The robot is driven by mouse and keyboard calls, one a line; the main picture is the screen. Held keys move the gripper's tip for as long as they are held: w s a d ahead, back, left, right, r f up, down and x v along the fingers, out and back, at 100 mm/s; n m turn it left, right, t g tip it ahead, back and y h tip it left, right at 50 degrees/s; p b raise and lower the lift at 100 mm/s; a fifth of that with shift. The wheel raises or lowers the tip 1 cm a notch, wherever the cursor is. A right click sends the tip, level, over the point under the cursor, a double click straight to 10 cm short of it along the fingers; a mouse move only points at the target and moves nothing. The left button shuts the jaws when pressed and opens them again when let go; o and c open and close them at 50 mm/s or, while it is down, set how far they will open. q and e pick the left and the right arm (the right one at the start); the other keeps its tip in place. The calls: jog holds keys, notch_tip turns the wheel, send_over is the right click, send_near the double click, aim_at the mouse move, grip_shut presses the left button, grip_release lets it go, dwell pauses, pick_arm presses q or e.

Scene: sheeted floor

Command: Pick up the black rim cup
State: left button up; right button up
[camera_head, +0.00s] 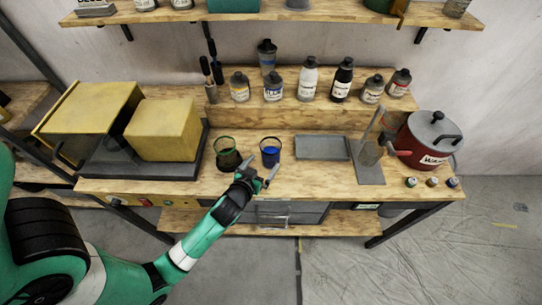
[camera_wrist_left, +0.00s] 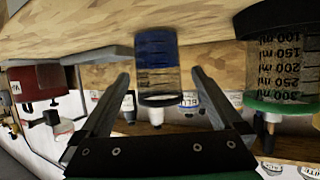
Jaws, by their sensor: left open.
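The cup with blue contents (camera_head: 270,152) stands upright on the workbench, and its rim looks dark. The left wrist view is upside down and shows this clear cup with the blue part at its base (camera_wrist_left: 157,75). My left gripper (camera_head: 262,176) is open and empty, just in front of this cup. In the wrist view the cup appears between the two fingers, beyond their tips. A second cup, with a green rim and dark contents (camera_head: 228,154), stands to its left; it also shows at the right of the wrist view (camera_wrist_left: 282,75). My right gripper is not in view.
A yellow-topped machine (camera_head: 160,130) is at left. Bottles stand on the raised shelf (camera_head: 300,112) behind.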

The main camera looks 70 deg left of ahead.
aim_at(274, 150)
pick_arm(q)
jog(key=b+x, duration=0.1)
jog(key=x, duration=0.6)
jog(key=shift+w+d+r, duration=0.1)
jog(key=shift+r, duration=0.05)
jog(key=c, duration=1.4)
